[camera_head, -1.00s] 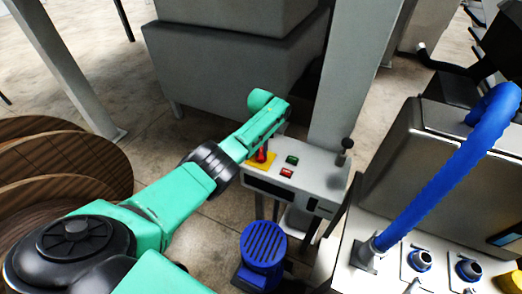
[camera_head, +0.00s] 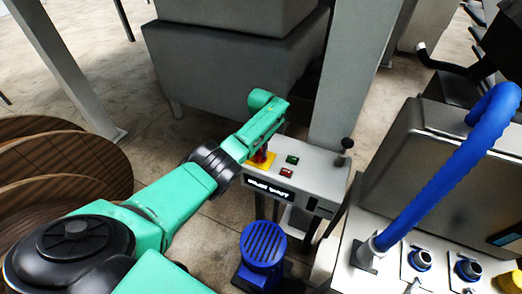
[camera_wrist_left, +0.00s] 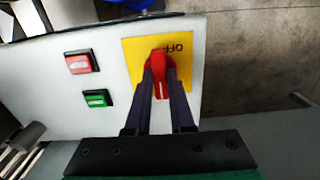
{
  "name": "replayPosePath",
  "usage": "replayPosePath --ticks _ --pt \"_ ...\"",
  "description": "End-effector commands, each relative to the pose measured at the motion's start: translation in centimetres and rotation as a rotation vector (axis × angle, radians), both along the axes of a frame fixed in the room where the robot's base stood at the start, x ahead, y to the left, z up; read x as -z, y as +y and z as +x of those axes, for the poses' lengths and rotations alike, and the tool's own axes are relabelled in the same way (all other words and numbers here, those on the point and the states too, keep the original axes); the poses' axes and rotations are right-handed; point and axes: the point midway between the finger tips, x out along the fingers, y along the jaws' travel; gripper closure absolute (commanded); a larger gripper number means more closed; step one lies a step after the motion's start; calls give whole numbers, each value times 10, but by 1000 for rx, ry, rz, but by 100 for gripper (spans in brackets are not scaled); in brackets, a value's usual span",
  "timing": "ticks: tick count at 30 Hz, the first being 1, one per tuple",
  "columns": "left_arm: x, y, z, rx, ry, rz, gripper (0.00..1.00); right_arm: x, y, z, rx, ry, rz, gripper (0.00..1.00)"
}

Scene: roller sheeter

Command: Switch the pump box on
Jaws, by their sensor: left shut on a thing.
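The pump box (camera_head: 320,165) is a light grey box with a red rotary switch (camera_head: 262,157) on a yellow plate. In the left wrist view the switch (camera_wrist_left: 159,58) stands on the yellow plate (camera_wrist_left: 192,70), and "OFF" is printed beside its top. My left gripper (camera_wrist_left: 160,84) is shut on the red switch handle, a dark finger on each side. A white line on the handle points toward the gripper's base. My right gripper is not in view.
A green button (camera_head: 292,160) and a red button (camera_head: 286,173) sit beside the switch. A black-knobbed lever (camera_head: 347,145) rises at the box's right. A blue motor (camera_head: 263,245) stands below. A grey machine with a blue hose (camera_head: 445,175) is at right.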

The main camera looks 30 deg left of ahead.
Motion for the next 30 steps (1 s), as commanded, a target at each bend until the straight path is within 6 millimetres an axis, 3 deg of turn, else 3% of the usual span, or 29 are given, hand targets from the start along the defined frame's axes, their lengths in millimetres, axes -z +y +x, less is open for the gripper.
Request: replayPosePath --ticks 7,8,9,10,22,26,30 --pt "0 0 0 3 -1 1 100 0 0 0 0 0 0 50" --pt "0 0 0 3 -1 1 71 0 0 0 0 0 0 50" --pt "0 0 0 2 -1 1 56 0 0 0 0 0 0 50" --pt "0 0 0 2 -1 1 49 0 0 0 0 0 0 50" --pt "-7 0 1 2 -3 0 49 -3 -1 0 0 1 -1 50" --pt "-30 0 1 2 -5 -1 49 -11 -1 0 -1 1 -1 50" --pt "-67 -1 2 2 -8 -1 49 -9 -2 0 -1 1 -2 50"
